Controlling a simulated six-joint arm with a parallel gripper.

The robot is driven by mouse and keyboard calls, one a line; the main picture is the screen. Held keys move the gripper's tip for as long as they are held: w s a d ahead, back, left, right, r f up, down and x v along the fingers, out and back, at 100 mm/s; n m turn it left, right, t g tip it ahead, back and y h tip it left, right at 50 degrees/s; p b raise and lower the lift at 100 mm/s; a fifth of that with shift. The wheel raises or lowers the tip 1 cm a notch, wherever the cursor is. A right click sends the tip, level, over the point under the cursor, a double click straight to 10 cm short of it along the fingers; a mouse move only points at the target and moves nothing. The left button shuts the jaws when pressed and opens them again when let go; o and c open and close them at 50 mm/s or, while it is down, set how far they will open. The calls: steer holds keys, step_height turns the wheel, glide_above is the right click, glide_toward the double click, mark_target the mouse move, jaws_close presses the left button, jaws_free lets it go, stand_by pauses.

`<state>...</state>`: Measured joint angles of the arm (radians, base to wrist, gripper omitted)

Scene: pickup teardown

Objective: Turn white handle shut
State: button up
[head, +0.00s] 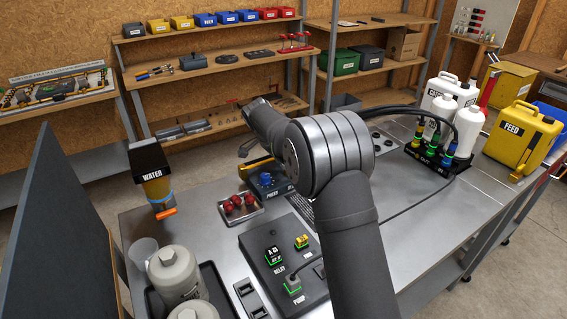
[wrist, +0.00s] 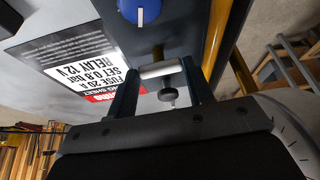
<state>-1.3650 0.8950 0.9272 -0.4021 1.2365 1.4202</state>
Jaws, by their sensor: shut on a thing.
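The white handle (wrist: 161,70) is a short pale bar in the wrist view, lying crosswise between my two dark fingers. My gripper (wrist: 160,68) is shut on the handle, one finger at each end. A small grey round knob (wrist: 168,95) on a thin stem shows between the fingers, nearer to my palm. In the head view my own arm hides the gripper and the handle.
A blue dial (wrist: 141,10) with a white pointer is on the panel; its blue housing (head: 268,184) shows in the head view. A yellow bar (wrist: 216,35) runs close beside my right finger. A tray of red balls (head: 240,207) and a relay box (head: 285,262) stand nearby.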

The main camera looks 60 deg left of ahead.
steer(key=shift+o, duration=0.2)
steer(key=shift+m, duration=0.5)
steer(key=o, duration=1)
steer(key=shift+c, duration=0.2)
